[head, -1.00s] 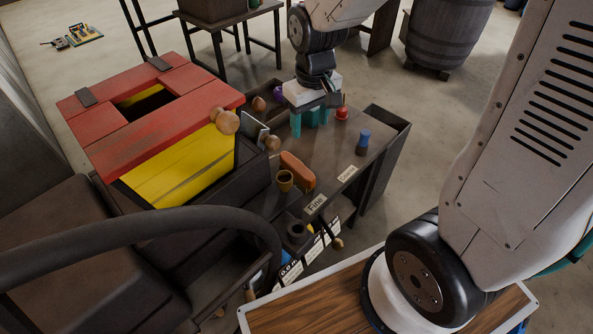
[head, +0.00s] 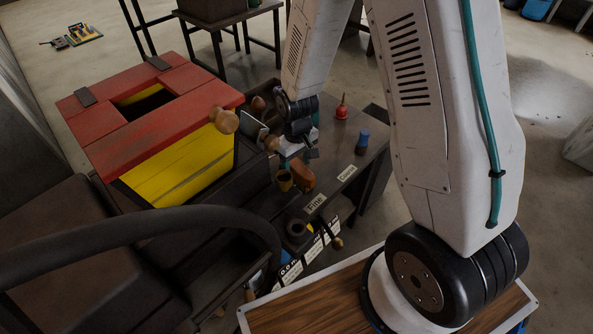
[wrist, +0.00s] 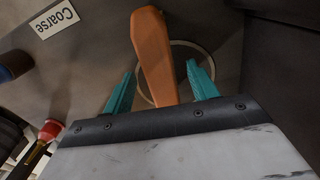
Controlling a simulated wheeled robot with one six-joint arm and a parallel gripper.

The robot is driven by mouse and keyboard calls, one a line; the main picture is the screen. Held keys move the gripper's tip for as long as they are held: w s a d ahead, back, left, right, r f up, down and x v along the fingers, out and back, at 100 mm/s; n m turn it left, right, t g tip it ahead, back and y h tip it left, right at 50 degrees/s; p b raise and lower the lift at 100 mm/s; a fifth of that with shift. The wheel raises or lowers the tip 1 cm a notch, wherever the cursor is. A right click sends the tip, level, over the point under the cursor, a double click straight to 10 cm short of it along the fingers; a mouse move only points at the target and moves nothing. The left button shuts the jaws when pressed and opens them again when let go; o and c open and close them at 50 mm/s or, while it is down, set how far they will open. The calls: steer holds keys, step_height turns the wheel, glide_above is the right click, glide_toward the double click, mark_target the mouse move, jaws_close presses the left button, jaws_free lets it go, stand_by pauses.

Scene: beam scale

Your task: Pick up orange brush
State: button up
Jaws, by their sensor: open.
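The orange brush (head: 303,178) lies on the dark bench top, beside a small brown cup (head: 284,180). In the wrist view the brush (wrist: 152,48) is a long orange shape running up between the two teal fingers of my gripper (wrist: 160,80). The fingers are apart, one on each side of it, with gaps showing. Its near end is hidden by my gripper body. In the head view my gripper (head: 291,155) is low over the brush's far end and hides part of it. I cannot tell the exact height.
A red pointed-top item (head: 341,112) and a blue-topped item (head: 363,141) stand to the right. Labels "Coarse" (head: 346,173) and "Fine" (head: 315,204) lie along the bench edge. A red and yellow box (head: 180,165) with round wooden knobs stands close on the left.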

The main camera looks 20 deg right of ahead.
steer(key=shift+f, duration=0.7)
steer(key=c, duration=1.1)
steer(key=shift+c, duration=0.2)
